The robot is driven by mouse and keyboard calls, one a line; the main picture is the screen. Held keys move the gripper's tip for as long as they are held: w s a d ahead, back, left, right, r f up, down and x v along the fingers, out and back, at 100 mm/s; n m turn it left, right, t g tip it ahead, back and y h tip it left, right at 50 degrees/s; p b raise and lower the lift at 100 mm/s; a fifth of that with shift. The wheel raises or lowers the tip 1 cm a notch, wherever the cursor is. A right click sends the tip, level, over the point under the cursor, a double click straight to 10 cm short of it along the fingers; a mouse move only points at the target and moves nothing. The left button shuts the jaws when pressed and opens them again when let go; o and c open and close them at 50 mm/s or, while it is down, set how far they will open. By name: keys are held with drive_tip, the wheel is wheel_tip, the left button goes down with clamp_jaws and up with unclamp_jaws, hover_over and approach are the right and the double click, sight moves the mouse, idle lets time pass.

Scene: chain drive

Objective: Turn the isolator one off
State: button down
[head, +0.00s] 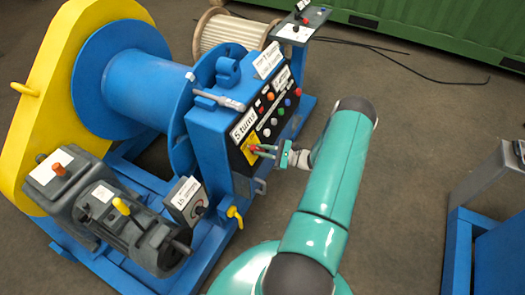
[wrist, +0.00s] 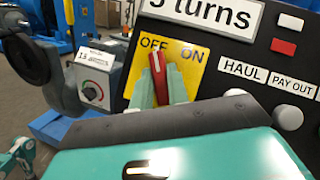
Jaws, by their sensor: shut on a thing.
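The isolator is a red handle (wrist: 157,68) on a yellow plate (wrist: 186,71) marked OFF at the left and ON at the right, on the black control panel. In the wrist view the handle stands nearly upright in the picture, its top leaning slightly left, with its tip just below the OFF lettering. My gripper (wrist: 163,86) is shut on the handle, with green fingers on both sides of it. In the head view my gripper (head: 266,151) reaches the yellow plate (head: 251,150) from the right, and the fingers hide part of the handle.
Several coloured buttons and white labels sit beside the isolator, including a white HAUL knob (wrist: 235,93). A grey box with a dial (head: 186,199) and a yellow valve lever (head: 235,215) are below the panel. The floor (head: 410,130) to the right is mostly clear.

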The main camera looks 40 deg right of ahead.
drive_tip(key=shift+d+n+g+y, duration=0.1)
drive_tip(key=shift+n+g+y, duration=0.4)
drive_tip(key=shift+n, duration=0.6)
drive_tip(key=shift+n+g+y, duration=0.2)
drive_tip(key=shift+n+g, duration=0.5)
drive_tip(key=shift+n, duration=0.4)
drive_tip(key=c, duration=1.4)
unclamp_jaws()
drive_tip(key=shift+o, duration=0.2)
drive_tip(key=v, duration=1.3)
drive_tip(key=shift+s+d, duration=0.2)
drive_tip(key=shift+d, duration=0.2)
drive_tip(key=shift+r, duration=0.1)
